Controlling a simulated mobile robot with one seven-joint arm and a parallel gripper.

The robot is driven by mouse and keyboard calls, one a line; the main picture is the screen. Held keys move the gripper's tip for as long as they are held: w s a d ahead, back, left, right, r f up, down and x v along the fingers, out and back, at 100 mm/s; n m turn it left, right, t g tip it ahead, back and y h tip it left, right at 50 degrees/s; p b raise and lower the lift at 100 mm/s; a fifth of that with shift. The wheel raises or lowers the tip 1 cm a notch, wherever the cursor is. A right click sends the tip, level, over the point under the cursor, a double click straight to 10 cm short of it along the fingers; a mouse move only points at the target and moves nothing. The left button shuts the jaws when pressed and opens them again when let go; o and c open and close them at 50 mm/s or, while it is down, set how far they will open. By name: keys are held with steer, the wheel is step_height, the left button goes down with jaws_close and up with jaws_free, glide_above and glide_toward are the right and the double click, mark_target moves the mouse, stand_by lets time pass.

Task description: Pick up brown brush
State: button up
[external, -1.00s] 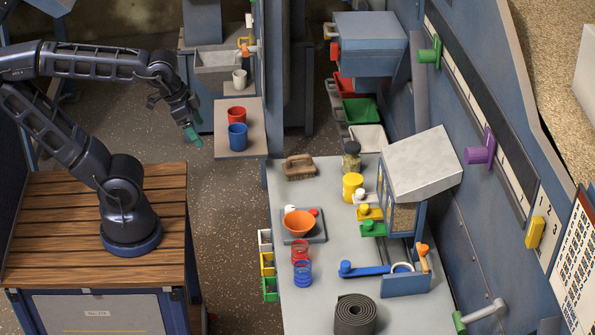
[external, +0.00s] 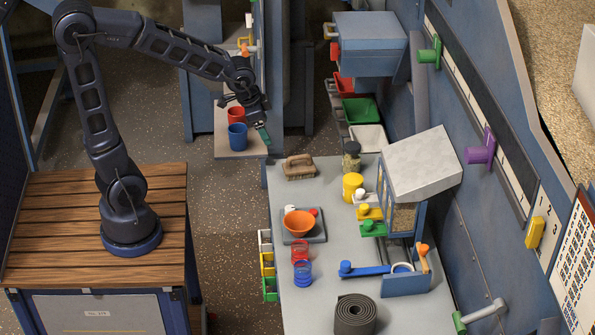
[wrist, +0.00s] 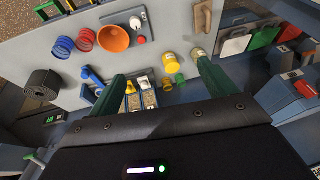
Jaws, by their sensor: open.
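The brown brush (external: 299,167) lies on the far left corner of the grey table (external: 330,215), bristles toward the front. In the wrist view the brush (wrist: 202,18) shows at the top, right of centre, beyond my fingertips. My gripper (external: 264,133) is in the air to the upper left of the brush, apart from it. Its green fingers (wrist: 158,68) are spread wide in the wrist view with nothing held between them.
A jar (external: 351,158) and a yellow cylinder (external: 352,186) stand right of the brush. An orange bowl (external: 299,223) sits in front of it. Red and blue cups (external: 237,137) stand on a side shelf near my gripper. A blue cabinet (external: 400,205) rises on the right.

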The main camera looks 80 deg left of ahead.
steer(key=w+a+f, duration=0.6)
steer(key=a+f, duration=0.3)
steer(key=n+h, duration=0.1)
glide_toward(299, 166)
steer(key=shift+t, duration=0.4)
steer(key=x, duration=0.3)
steer(key=a+x, duration=0.1)
steer(key=x, duration=0.1)
steer(key=shift+s+f, duration=0.1)
steer(key=shift+s, duration=0.15)
steer(key=shift+d+x, duration=0.2)
steer(key=shift+x, duration=1.1)
steer(key=shift+d+x, duration=0.2)
steer(key=shift+x, duration=1.1)
steer(key=c, duration=1.2)
